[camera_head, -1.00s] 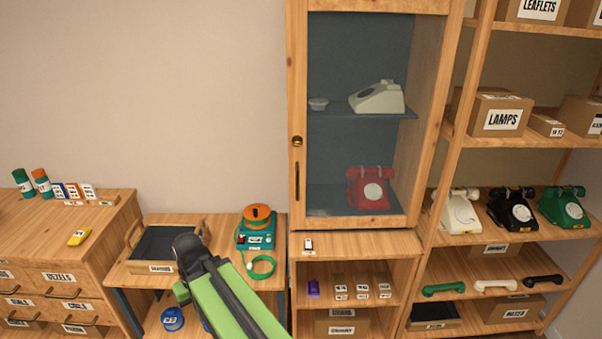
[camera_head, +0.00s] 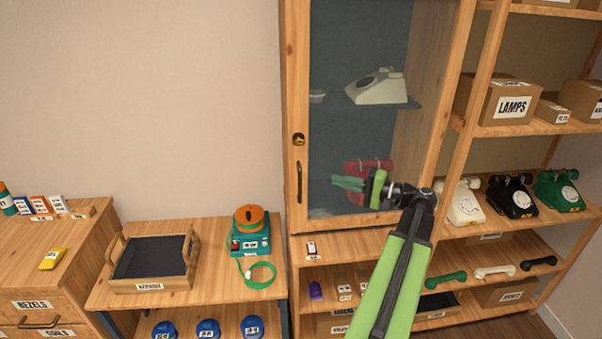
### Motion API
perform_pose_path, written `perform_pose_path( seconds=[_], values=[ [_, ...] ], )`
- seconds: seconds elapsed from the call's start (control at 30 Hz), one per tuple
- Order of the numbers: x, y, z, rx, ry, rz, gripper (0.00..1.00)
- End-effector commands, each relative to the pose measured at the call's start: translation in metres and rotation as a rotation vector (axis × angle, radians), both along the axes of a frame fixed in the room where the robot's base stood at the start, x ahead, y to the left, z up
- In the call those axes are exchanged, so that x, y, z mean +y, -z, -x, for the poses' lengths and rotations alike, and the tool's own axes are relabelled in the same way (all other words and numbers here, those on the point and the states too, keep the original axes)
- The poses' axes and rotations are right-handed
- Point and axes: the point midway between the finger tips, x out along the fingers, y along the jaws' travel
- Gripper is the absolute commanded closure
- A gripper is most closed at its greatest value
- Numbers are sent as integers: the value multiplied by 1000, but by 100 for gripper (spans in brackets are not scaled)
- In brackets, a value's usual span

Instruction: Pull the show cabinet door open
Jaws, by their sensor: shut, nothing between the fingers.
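The show cabinet (camera_head: 293,90) has a wooden-framed glass door that looks closed. A dark vertical handle (camera_head: 298,182) is on the left stile of the door, with a brass lock (camera_head: 299,139) above it. Behind the glass, a pale phone (camera_head: 377,86) stands on the upper shelf and a red phone (camera_head: 377,167) on the lower one, partly hidden by my gripper. My gripper (camera_head: 336,183) is shut and empty, its green fingers pointing left in front of the glass. It is to the right of the handle and apart from it.
A small white-and-black item (camera_head: 311,248) lies on the ledge below the door. A tray (camera_head: 151,284) and a teal device with an orange top (camera_head: 250,232) stand on the lower table at left. Open shelves with phones (camera_head: 511,196) are at right.

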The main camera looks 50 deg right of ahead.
Motion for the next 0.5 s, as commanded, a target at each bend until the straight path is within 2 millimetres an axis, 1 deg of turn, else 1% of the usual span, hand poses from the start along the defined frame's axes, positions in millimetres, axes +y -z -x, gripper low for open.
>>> perform_pose_path(
  seconds=[0.07,0.17,0.5],
  values=[
    [2,0,-3,0,-3,0,100],
    [7,0,-13,1,-9,0,100],
    [32,1,-77,3,-15,1,100]
  ],
)
